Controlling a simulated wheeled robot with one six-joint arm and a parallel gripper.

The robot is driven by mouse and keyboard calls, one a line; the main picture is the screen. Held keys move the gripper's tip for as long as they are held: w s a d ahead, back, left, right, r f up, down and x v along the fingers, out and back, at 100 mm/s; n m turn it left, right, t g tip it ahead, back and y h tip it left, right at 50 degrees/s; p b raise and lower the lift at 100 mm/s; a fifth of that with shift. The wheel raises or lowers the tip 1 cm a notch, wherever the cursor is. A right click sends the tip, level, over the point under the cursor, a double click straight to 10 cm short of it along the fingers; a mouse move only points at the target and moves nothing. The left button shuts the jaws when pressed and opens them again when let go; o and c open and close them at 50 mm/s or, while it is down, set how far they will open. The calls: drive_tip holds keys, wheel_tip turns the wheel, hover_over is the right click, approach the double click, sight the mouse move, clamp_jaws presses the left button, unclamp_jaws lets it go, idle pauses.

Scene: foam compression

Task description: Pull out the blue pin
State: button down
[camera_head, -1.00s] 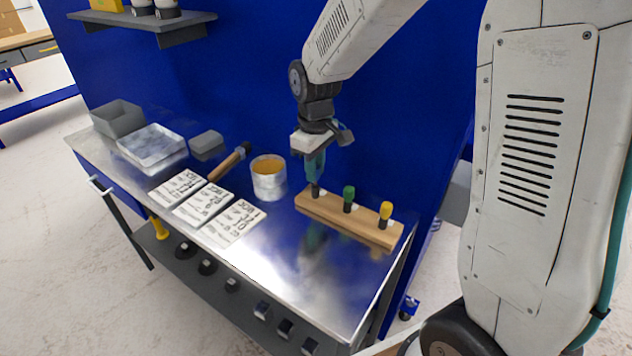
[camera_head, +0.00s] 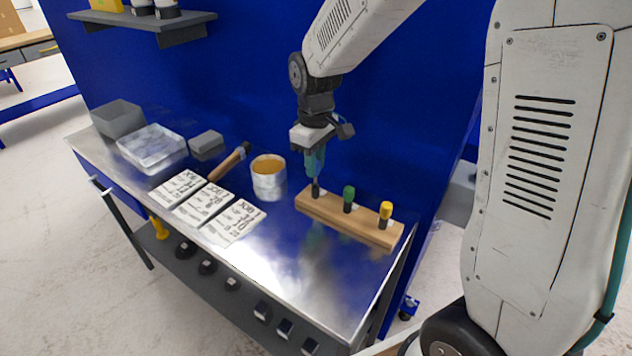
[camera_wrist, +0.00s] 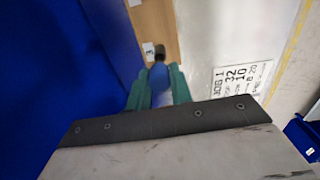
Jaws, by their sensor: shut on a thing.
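The blue pin (camera_wrist: 159,76) shows in the wrist view between the two teal fingers of my gripper (camera_wrist: 158,74), which is shut on it. A dark collar (camera_wrist: 159,52) shows just beyond the pin, at the end of the wooden block (camera_wrist: 157,22). In the head view my gripper (camera_head: 315,174) points down above the left end of the wooden block (camera_head: 350,222). The fingers hide the blue part there, and a dark piece (camera_head: 316,190) shows below them. I cannot tell how far the pin sits in the block. A green pin (camera_head: 349,194) and a yellow pin (camera_head: 385,210) stand upright in the block.
A metal can (camera_head: 268,180) stands left of my gripper. A hammer (camera_head: 229,163), several printed cards (camera_head: 205,205), a clear tray (camera_head: 150,148) and grey bins lie further left. The blue wall (camera_head: 260,80) is close behind. The bench front is clear.

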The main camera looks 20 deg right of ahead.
drive_tip(key=shift+r, duration=2.5)
